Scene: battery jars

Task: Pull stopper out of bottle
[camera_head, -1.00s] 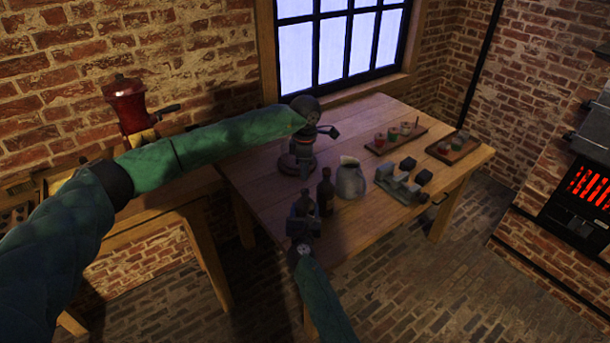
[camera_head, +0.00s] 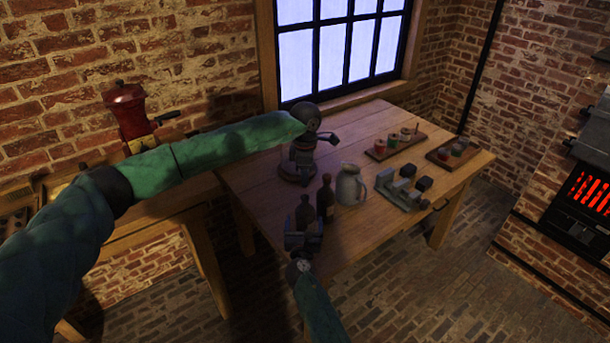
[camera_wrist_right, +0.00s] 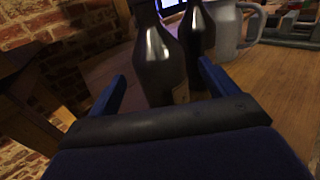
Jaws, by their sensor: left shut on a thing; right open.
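Two dark bottles stand close together near the table's front edge, the nearer bottle (camera_head: 305,216) left of the other bottle (camera_head: 326,197). My right gripper (camera_head: 303,238) is open at the nearer bottle. In the right wrist view, the nearer bottle (camera_wrist_right: 161,62) lies between the spread blue fingers (camera_wrist_right: 162,75), and its lower part is hidden by the gripper. The other bottle (camera_wrist_right: 198,32) stands just behind. No stopper can be made out; the bottle tops are dark or cut off.
A grey jug (camera_head: 350,187) stands right of the bottles. A grey block fixture (camera_head: 400,190) lies farther right. The table's (camera_head: 243,190) left front is bare.

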